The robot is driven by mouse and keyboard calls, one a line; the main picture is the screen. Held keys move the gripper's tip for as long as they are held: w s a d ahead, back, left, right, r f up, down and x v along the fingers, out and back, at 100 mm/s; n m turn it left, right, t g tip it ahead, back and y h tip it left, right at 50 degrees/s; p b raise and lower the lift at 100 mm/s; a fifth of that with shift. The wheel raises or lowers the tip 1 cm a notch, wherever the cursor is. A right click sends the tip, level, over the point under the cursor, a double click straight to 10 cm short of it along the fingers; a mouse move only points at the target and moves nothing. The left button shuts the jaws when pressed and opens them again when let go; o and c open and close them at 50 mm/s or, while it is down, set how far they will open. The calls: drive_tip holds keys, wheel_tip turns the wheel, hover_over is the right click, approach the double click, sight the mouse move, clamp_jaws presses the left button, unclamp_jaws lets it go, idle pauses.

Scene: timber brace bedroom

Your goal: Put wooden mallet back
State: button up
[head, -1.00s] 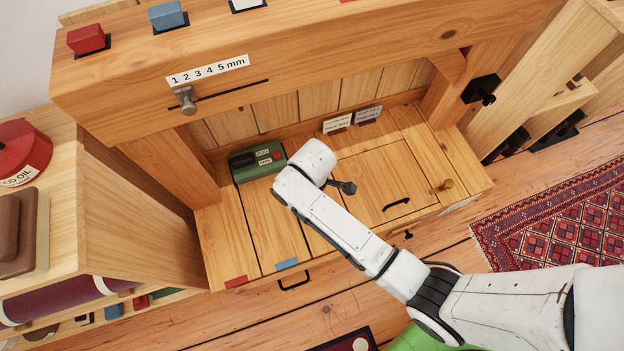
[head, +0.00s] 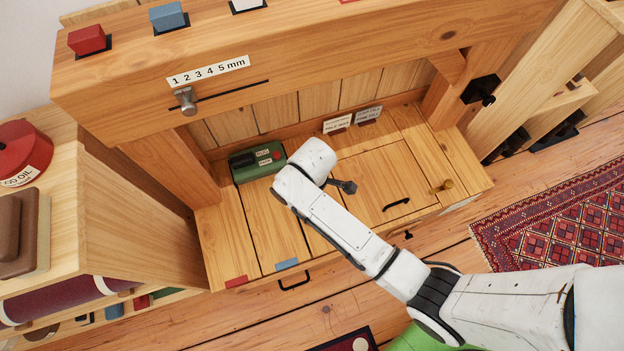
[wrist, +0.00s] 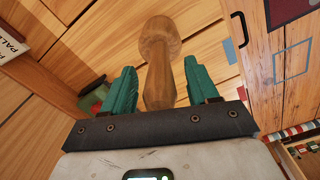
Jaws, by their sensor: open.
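A turned wooden piece (wrist: 160,55), which looks like the wooden mallet, shows in the wrist view with a rounded head, a narrower neck and a thicker near end. My gripper (wrist: 160,72) has its two teal fingers spread, one on each side of it. Gaps show between the piece and both fingers, so it is not clamped. In the head view my white arm reaches over the wooden bench top (head: 225,240), and its end hides the fingers and this piece. I cannot tell what supports the piece.
A green box (head: 257,160) and label cards (head: 337,124) stand at the back of the bench. A small wooden knob (head: 441,186) stands at the right. A thick overhead beam (head: 330,62) spans the bench. A cabinet (head: 140,215) stands left; a rug (head: 555,215) lies right.

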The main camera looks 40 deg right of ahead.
wheel_tip(320, 180, up, 11)
drive_tip(key=p, duration=0.2)
drive_tip(key=shift+r+p, duration=0.2)
drive_tip(key=shift+p, duration=0.1)
drive_tip(key=s+d+r+m, duration=0.1)
drive_tip(key=s+d+m, duration=0.3)
drive_tip(key=s, duration=0.4)
drive_tip(key=s+d+r+m, duration=0.2)
drive_tip(key=s+d+m, duration=0.1)
drive_tip(key=s+m, duration=0.3)
drive_tip(key=shift+s+d+r+t, duration=0.15)
drive_tip(key=shift+s+d+t, duration=0.25)
drive_tip(key=shift+s, duration=0.8)
drive_tip(key=shift+r, duration=0.1)
wheel_tip(320, 180, up, 6)
drive_tip(key=p, duration=0.6)
drive_tip(key=shift+r+p, duration=0.25)
drive_tip(key=shift+p, duration=0.1)
